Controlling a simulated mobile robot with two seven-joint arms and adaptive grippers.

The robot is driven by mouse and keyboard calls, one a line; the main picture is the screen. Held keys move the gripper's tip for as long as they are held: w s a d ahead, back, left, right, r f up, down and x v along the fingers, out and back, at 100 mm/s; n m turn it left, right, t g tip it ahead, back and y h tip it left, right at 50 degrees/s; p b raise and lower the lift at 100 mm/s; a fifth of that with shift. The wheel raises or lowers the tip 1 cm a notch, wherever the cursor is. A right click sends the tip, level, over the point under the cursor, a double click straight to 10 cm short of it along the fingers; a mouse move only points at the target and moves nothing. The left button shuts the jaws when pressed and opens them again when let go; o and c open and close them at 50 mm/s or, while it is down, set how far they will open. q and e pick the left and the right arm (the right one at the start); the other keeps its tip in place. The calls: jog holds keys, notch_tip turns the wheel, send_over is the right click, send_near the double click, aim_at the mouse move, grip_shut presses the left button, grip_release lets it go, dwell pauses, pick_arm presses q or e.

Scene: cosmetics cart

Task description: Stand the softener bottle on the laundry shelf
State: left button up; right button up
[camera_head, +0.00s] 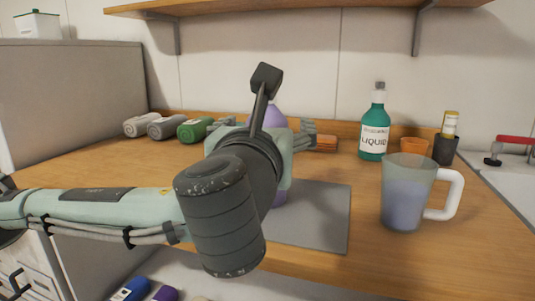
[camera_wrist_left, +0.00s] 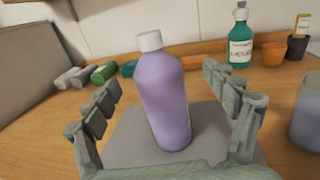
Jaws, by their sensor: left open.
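The softener bottle, purple with a white cap, stands on a grey mat (camera_wrist_left: 130,138) in the left wrist view (camera_wrist_left: 166,100). It leans slightly in that tilted picture. In the head view my left arm hides most of it, leaving its purple shoulder (camera_head: 274,118) and a bit of its base visible. My left gripper (camera_wrist_left: 162,85) is open, with one finger on each side of the bottle and gaps between. It also shows from behind in the head view (camera_head: 262,131). A wooden wall shelf on brackets (camera_head: 300,7) runs above the counter. My right gripper is not in view.
A green liquid bottle (camera_head: 374,127), an orange cup (camera_head: 414,147) and a dark holder (camera_head: 444,150) stand at the back right. A frosted jug (camera_head: 405,195) stands nearer. Rolled towels (camera_head: 167,126) lie at the back left, beside a grey panel (camera_head: 75,100).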

aim_at(267, 113)
pick_arm(q)
jog(key=w, duration=0.5)
jog(key=shift+w+p, duration=0.1)
jog(key=shift+p, duration=0.3)
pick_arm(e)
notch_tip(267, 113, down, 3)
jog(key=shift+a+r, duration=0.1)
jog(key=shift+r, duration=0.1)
pick_arm(q)
jog(key=shift+c, duration=0.5)
jog(key=shift+r, duration=0.1)
jog(key=c, duration=1.7)
grip_shut()
jog(key=shift+r, duration=0.1)
